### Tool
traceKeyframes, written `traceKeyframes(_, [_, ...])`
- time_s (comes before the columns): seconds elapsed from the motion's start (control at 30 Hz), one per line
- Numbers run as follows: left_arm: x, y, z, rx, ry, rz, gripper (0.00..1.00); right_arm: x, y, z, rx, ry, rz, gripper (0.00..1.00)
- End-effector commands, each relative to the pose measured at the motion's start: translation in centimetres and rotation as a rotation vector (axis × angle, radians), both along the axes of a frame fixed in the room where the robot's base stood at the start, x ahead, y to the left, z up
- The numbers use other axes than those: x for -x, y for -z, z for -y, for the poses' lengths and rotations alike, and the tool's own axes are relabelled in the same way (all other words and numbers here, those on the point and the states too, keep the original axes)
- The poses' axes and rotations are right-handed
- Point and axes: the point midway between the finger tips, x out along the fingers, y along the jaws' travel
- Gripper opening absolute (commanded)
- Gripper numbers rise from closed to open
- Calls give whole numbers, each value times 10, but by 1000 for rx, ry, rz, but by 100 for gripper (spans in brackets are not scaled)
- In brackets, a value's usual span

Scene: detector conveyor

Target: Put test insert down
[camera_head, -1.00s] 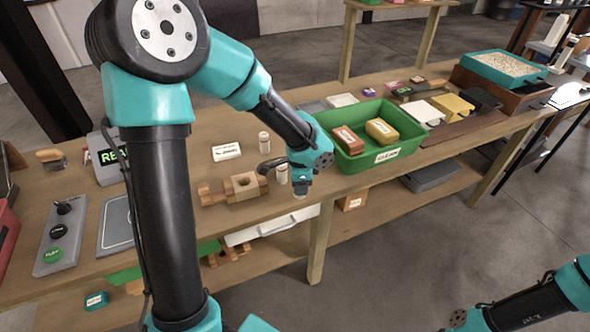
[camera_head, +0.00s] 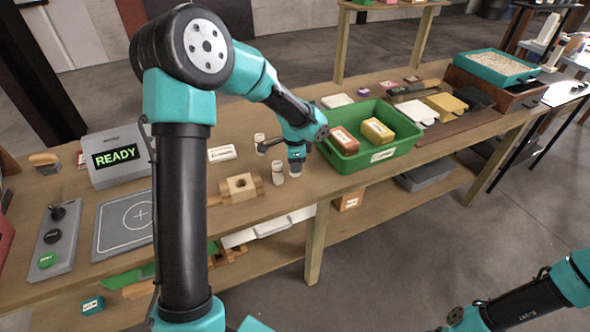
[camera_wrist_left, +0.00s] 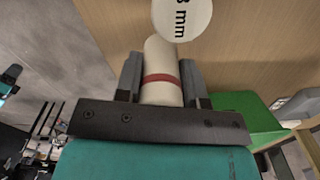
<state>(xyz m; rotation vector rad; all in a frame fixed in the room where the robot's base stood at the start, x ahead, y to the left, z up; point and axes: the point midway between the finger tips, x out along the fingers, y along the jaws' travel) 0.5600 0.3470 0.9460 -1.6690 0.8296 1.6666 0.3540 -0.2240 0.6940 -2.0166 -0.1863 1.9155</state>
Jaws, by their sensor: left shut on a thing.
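My left gripper (camera_head: 296,172) points down over the workbench, just right of a standing white vial-like insert (camera_head: 278,173). In the left wrist view its two fingers (camera_wrist_left: 161,85) are shut on a white cylindrical insert with a red band (camera_wrist_left: 160,62). In the head view only a pale end of this held insert shows below the gripper; whether it touches the bench I cannot tell. A round white top marked "3 mm" (camera_wrist_left: 182,16) lies just beyond it in the wrist view. Another white insert (camera_head: 259,141) stands farther back.
A wooden block with a hole (camera_head: 240,187) lies left of the gripper. A green tray (camera_head: 375,158) with a red and a yellow box is at its right. A white label card (camera_head: 221,153), a READY display (camera_head: 116,157) and a grey pad (camera_head: 124,222) are farther left.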

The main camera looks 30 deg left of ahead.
Motion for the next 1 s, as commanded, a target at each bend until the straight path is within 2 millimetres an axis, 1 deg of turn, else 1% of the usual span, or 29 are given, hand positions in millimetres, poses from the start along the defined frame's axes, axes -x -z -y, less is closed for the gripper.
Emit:
traceKeyframes(0.1, [1, 16, 0, 0, 1, -5, 7, 0, 0, 0, 0, 0, 0, 61])
traceKeyframes(0.23, [1, 29, 0, 0, -1, -3, 7, 0, 0, 0, 0, 0, 0, 61])
traceKeyframes(0.67, [0, 34, 0, 0, 1, -1, 7, 0, 0, 0, 0, 0, 0, 61])
traceKeyframes(0.7, [0, 34, 0, 0, 1, -1, 38, 0, 0, 0, 0, 0, 0, 61])
traceKeyframes(0.93, [0, 34, 0, 0, 0, -1, 60, 0, 0, 0, 0, 0, 0, 61])
traceKeyframes(1.0, [0, 34, 0, 0, 0, -1, 62, 0, 0, 0, 0, 0, 0, 61])
